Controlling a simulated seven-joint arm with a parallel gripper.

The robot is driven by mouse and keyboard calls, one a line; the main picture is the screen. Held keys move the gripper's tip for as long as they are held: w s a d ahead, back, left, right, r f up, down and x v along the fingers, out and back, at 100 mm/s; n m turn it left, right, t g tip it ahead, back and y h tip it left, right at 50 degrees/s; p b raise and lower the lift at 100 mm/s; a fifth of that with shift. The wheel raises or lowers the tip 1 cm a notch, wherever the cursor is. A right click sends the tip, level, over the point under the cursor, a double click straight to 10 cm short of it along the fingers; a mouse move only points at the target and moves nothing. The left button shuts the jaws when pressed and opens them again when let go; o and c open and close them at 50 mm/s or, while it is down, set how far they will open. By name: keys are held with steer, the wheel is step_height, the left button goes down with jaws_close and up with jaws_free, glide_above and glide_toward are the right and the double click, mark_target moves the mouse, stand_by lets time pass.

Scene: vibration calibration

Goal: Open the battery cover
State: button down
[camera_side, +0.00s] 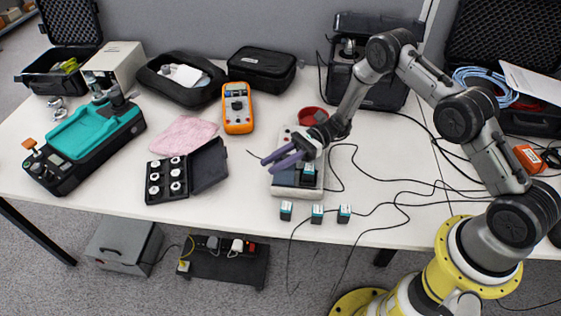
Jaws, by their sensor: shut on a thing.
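A light grey device (297,191) stands near the front middle of the table, with dark parts and a small teal-and-black battery (309,170) showing on top. My gripper (270,165) reaches over it from the upper right, its purple fingers pointing left. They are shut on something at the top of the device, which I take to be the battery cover. The cover is too small and too hidden by the fingers to make out, so I cannot tell how far it is open. Several similar batteries (317,214) stand in a row in front of the device.
An open black case of white round parts (167,179), a pink cloth (184,135) and an orange multimeter (237,108) lie to the left. A red bowl (312,115) is behind my gripper. Black cables (390,180) run across the table at right.

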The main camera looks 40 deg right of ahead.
steer(key=c, duration=0.7)
jaws_free()
steer(key=shift+d, duration=0.15)
steer(key=d, duration=1.3)
steer(key=shift+d, duration=0.3)
steer(key=shift+a, duration=0.1)
